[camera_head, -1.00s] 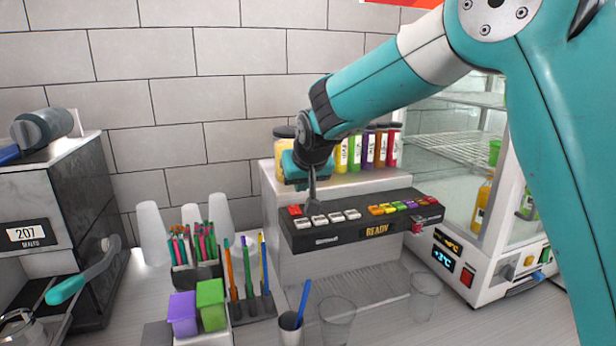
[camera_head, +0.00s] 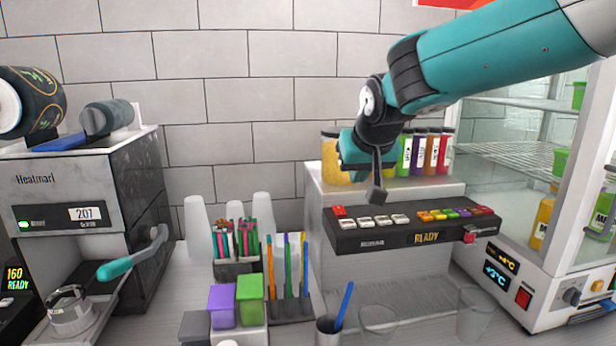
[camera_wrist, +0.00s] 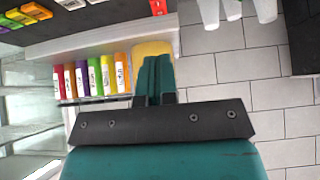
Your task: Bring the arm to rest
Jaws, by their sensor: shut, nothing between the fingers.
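My gripper (camera_head: 376,192) hangs in the air above the left part of the dispenser's button panel (camera_head: 420,237), its fingers pointing down. The fingers are together and hold nothing. In the wrist view the closed fingers of my gripper (camera_wrist: 154,75) show in the middle, in front of a yellow container (camera_wrist: 152,50). My arm (camera_head: 500,55) reaches in from the upper right. In the head view, whether the fingertips are clear of the white buttons (camera_head: 380,223) in depth is hard to judge, but a gap shows below them.
Bottles (camera_head: 430,152) stand on the dispenser top behind my gripper. A glass-fronted fridge (camera_head: 530,280) is at right. A sealer machine (camera_head: 135,175) with a teal handle is at left. Straws (camera_head: 288,265), stacked cups (camera_head: 197,222) and clear glasses (camera_head: 475,312) stand on the counter.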

